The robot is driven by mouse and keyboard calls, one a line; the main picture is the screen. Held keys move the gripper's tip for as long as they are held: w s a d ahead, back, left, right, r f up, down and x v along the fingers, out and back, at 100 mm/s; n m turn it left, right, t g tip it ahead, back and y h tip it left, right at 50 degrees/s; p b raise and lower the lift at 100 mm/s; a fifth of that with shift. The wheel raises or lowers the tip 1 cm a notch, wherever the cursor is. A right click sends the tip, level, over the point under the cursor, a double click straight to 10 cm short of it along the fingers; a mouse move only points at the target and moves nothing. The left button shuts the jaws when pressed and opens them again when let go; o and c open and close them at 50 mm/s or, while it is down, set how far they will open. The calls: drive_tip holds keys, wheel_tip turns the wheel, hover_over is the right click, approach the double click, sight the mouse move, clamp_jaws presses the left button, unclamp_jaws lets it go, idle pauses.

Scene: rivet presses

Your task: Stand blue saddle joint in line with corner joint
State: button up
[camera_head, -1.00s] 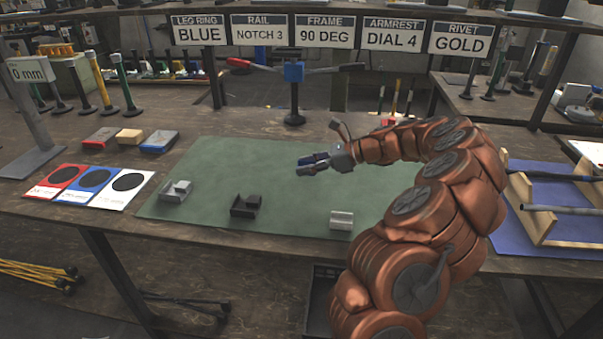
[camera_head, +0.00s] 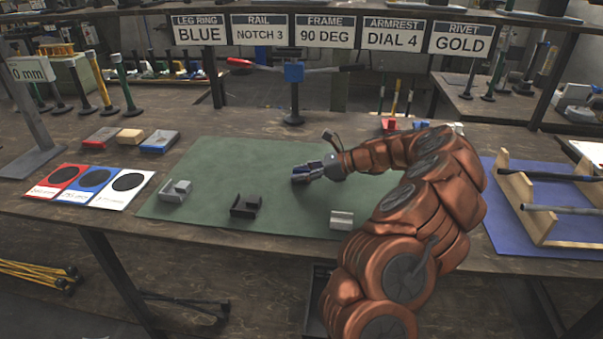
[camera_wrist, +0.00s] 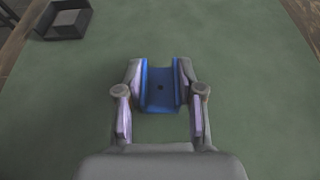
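The blue saddle joint (camera_wrist: 160,88), an open channel with a hole in its floor, sits between the fingers of my gripper (camera_wrist: 161,105) in the wrist view. My gripper (camera_head: 302,174) is shut on it, low over the green mat; I cannot tell whether the joint touches the mat. Three grey joints lie on the mat: a light grey one (camera_head: 175,191) at left, a dark one (camera_head: 245,206) in the middle and a silver one (camera_head: 342,220) at right. The dark one also shows in the wrist view (camera_wrist: 68,20), with raised walls. I cannot tell for certain which is the corner joint.
The green mat (camera_head: 215,160) is clear around my gripper. Red, blue and white cards (camera_head: 95,180) lie left of it, with several coloured blocks (camera_head: 130,137) behind them. A post with a blue head (camera_head: 294,72) stands behind the mat. A wooden frame (camera_head: 520,190) is at right.

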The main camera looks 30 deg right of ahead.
drive_tip(key=o, duration=0.4)
drive_tip(key=shift+o, duration=0.2)
drive_tip(key=shift+r, duration=0.1)
drive_tip(key=v, duration=1.2)
drive_tip(key=shift+r, duration=0.1)
